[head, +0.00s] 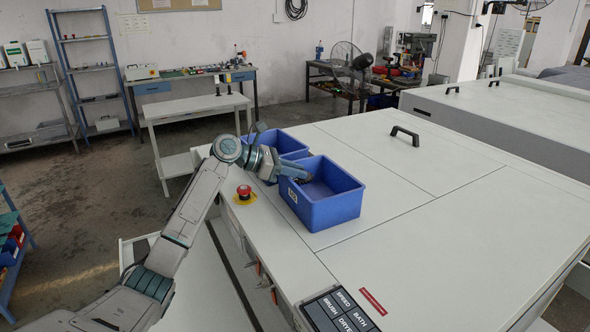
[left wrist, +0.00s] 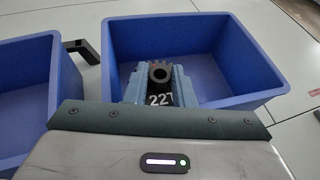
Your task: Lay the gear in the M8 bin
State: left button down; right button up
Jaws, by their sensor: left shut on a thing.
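My left gripper (head: 302,176) reaches over the near blue bin (head: 336,212). It is shut on a dark toothed gear, which shows between the fingertips (left wrist: 160,86) in the left wrist view as the gear (left wrist: 160,71) with a round hole. In that view the gear is over the opening of the same bin (left wrist: 250,97); I cannot tell whether it touches the floor. The near bin has a small white label on its front, too small to read surely. A second blue bin (head: 284,143) stands just behind it, partly hidden by my arm. My right gripper is not in view.
Both bins stand on a white machine top (head: 440,225). A red emergency button (head: 243,192) is left of the near bin. A black handle (head: 405,135) sticks up behind it. A control panel (head: 340,312) is at the front edge. The top right of the bins is clear.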

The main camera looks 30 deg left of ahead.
pick_arm(q)
jog(key=shift+s+f+p, duration=0.3)
jog(key=shift+f, duration=0.45)
jog(key=c, duration=1.2)
grip_release()
jog(key=shift+c, duration=0.2)
jog(key=shift+f, duration=0.1)
jog(key=shift+r+b, duration=0.25)
jog(key=shift+b, duration=0.25)
jog(key=shift+a+r, duration=0.25)
jog(key=b+v, duration=0.3)
jog(key=v, duration=0.8)
jog(key=shift+a+r+b, duration=0.2)
jog(key=shift+r+b, duration=0.15)
jog(key=shift+r, duration=0.1)
